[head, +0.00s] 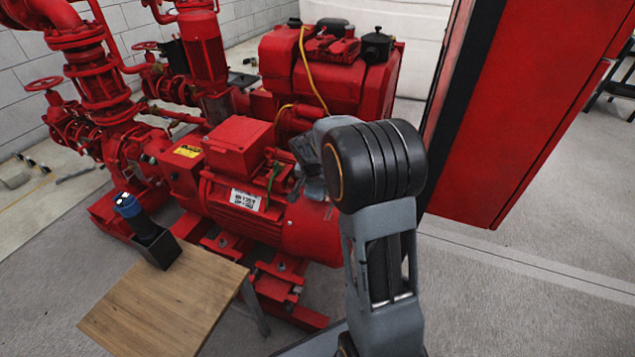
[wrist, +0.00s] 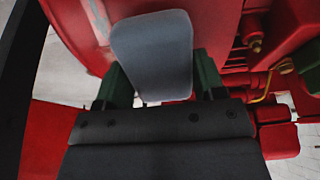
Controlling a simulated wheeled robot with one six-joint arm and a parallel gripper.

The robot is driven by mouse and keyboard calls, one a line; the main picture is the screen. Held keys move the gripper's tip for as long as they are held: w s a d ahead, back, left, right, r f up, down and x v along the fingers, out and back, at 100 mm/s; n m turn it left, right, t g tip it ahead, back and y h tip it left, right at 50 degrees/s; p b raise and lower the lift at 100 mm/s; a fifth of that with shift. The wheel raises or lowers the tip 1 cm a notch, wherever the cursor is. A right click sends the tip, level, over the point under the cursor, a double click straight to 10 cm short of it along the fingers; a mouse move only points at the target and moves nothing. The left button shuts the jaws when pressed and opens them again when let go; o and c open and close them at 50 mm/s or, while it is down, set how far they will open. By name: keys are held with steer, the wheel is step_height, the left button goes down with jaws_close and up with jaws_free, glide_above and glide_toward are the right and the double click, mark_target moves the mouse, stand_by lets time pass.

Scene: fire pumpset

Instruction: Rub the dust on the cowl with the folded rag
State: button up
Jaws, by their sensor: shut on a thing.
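The folded rag (wrist: 152,52) is a blue-grey rounded pad between the green fingers of my gripper (wrist: 160,82) in the wrist view. My gripper is shut on it. The cowl (head: 312,232) is the rounded red end of the motor in the head view, just below my gripper (head: 310,170). In the wrist view the cowl (wrist: 75,22) fills the area behind the rag. A faint greyish patch of dust (wrist: 98,18) shows on it, left of the rag. The rag overlaps the cowl in view; I cannot tell whether they touch. My wrist hides part of the cowl's right side.
A wooden table (head: 165,310) stands at the front left, with a black holder (head: 158,248) and a blue-topped cylinder (head: 128,206) on it. Red pipework (head: 100,85) and an engine (head: 335,75) stand behind. A tall red cabinet (head: 525,110) is at right. Floor at right is clear.

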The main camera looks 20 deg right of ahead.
steer(key=shift+b+x, duration=0.75)
steer(key=shift+x, duration=0.3)
steer(key=shift+s+d, duration=0.1)
steer(key=shift+s+d+r, duration=0.15)
steer(key=shift+s+d, duration=1.05)
steer(key=shift+s, duration=0.15)
steer(key=shift+s+d, duration=1.15)
steer(key=shift+s, duration=0.05)
steer(key=shift+s+d+f, duration=0.15)
steer(key=shift+f, duration=0.1)
steer(key=shift+w+a+r+b, duration=0.2)
steer(key=shift+w+a+b, duration=0.25)
steer(key=shift+w+a, duration=2.25)
steer(key=shift+d, duration=0.1)
